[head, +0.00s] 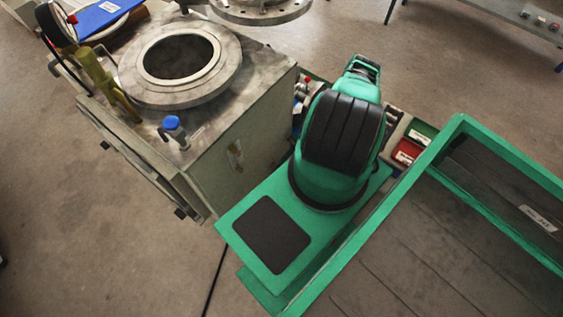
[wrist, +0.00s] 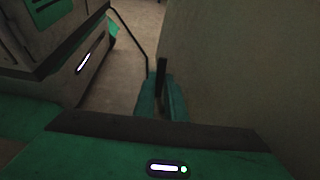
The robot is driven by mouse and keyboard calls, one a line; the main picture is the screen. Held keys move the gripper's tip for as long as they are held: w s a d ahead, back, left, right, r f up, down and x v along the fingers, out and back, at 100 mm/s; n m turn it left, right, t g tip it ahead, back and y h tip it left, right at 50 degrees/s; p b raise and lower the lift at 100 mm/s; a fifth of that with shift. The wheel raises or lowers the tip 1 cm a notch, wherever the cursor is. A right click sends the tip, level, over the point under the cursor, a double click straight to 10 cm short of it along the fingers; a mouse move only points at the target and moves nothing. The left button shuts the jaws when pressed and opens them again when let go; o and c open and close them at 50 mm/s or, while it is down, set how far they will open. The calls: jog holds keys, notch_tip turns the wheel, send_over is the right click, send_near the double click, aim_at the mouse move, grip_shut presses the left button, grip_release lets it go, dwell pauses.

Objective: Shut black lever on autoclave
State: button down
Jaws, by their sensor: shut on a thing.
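The autoclave (head: 237,152) is a worn grey box with a round open mouth on top, at the upper left of the head view. Its round lid (head: 262,10) is swung away from the mouth at the top edge. In the wrist view, a pale grey wall, apparently the autoclave's side (wrist: 240,70), fills the right. My gripper (wrist: 163,88) is close beside this wall, its teal fingers shut on a thin dark upright piece, apparently the black lever (wrist: 161,70). Most of the lever is hidden between the fingers. The head view does not show the gripper or lever.
A blue-knobbed valve (head: 172,124) and a yellow valve (head: 97,72) stand on the autoclave's top. A table (head: 500,15) is at the far upper right. Floor at the lower left is clear.

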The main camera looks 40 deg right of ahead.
jog(key=shift+w+d+r, duration=0.1)
jog(key=shift+w, duration=0.1)
dwell(0.3)
jog(key=c, duration=1.8)
grip_release()
jog(key=shift+s, duration=0.1)
jog(key=a+r, duration=0.3)
jog(key=s+a+r, duration=0.1)
jog(key=a+r, duration=0.3)
jog(key=s+a+r, duration=0.1)
jog(key=a+r, duration=0.3)
jog(key=shift+a, duration=0.2)
